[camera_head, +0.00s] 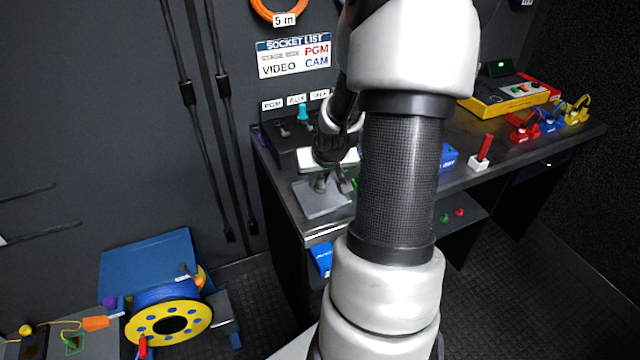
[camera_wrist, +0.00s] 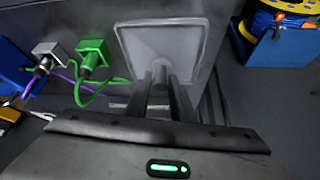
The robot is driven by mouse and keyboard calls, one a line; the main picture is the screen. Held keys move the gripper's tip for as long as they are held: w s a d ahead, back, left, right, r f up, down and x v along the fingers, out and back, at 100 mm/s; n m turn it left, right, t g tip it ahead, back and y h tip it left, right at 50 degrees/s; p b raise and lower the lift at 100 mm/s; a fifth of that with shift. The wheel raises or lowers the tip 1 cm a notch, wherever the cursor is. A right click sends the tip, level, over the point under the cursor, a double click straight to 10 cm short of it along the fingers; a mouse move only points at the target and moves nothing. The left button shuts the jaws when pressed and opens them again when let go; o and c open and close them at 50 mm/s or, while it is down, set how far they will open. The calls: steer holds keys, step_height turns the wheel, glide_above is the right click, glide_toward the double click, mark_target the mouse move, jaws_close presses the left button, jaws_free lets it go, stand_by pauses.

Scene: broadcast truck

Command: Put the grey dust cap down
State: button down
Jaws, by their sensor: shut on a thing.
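My gripper (camera_head: 333,184) is shut on the grey dust cap (camera_wrist: 160,76), which shows as a small grey piece between the fingertips in the wrist view. The cap is hard to make out in the head view. The fingers point down at a shallow grey tray (camera_head: 318,206) on the near left corner of the dark bench. In the wrist view the tray (camera_wrist: 128,40) lies just beyond the fingertips, and its visible floor looks empty. I cannot tell whether the cap touches the tray.
A green connector (camera_wrist: 92,56) and a grey connector (camera_wrist: 48,52) with cables lie left of the tray in the wrist view. A socket box (camera_head: 284,130) stands behind. A yellow cable reel (camera_head: 150,326) sits lower left. Red, blue and yellow connectors (camera_head: 522,128) line the bench's right.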

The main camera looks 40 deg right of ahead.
steer(key=shift+f, duration=0.45)
steer(key=shift+f, duration=0.1)
steer(key=shift+f, duration=0.15)
steer(key=c, duration=1.5)
jaws_free()
steer(key=shift+r, duration=0.4)
steer(key=shift+p+v, duration=3.35)
steer(key=shift+v, duration=2.5)
